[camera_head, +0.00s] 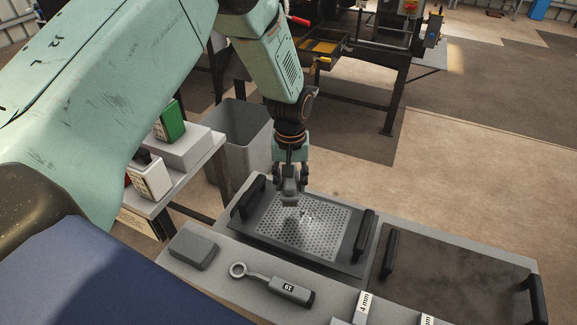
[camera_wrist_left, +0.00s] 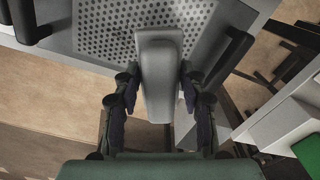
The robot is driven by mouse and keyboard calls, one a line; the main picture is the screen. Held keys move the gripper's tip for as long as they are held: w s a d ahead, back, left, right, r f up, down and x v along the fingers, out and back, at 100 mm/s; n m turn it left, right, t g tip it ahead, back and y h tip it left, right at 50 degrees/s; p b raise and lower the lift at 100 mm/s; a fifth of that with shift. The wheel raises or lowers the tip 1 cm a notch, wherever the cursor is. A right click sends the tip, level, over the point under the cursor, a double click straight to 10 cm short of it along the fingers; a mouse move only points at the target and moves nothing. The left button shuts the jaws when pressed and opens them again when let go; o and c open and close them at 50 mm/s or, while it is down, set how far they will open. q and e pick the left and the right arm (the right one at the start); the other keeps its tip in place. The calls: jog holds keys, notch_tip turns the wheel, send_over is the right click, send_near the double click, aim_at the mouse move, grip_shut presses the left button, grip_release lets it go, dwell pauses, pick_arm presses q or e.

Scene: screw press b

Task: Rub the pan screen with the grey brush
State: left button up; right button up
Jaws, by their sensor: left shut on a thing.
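The pan screen (camera_head: 305,232) is a grey tray with a perforated plate and black handles at its two ends, lying on the bench. It also shows in the left wrist view (camera_wrist_left: 105,25). My left gripper (camera_head: 290,182) is over the screen's far left part, pointing down. In the left wrist view its fingers (camera_wrist_left: 160,95) are shut on a grey block-like thing, the grey brush (camera_wrist_left: 158,75). The brush's lower end is at the perforated plate; I cannot tell whether it touches. My right gripper is not in view.
A grey block (camera_head: 194,246) and a ring-ended tool (camera_head: 270,283) lie in front of the screen. A second dark tray (camera_head: 460,275) with black handles is at right. A grey bin (camera_head: 238,140) stands behind. A side table (camera_head: 185,160) at left holds green and white boxes.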

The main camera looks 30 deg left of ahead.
pick_arm(q)
jog(key=shift+w+f, duration=0.15)
jog(key=shift+f, duration=0.05)
jog(key=shift+w+a+f+b, duration=0.1)
jog(key=shift+a+f+b, duration=0.15)
jog(key=shift+f+b, duration=1.4)
jog(key=shift+f, duration=0.15)
notch_tip(320, 180, down, 2)
jog(key=shift+d+f+b, duration=0.1)
jog(key=shift+d+b, duration=0.05)
jog(key=shift+b, duration=0.85)
jog(key=shift+f, duration=0.15)
jog(key=shift+f, duration=0.1)
jog(key=shift+f+b, duration=0.2)
jog(key=shift+b, duration=0.1)
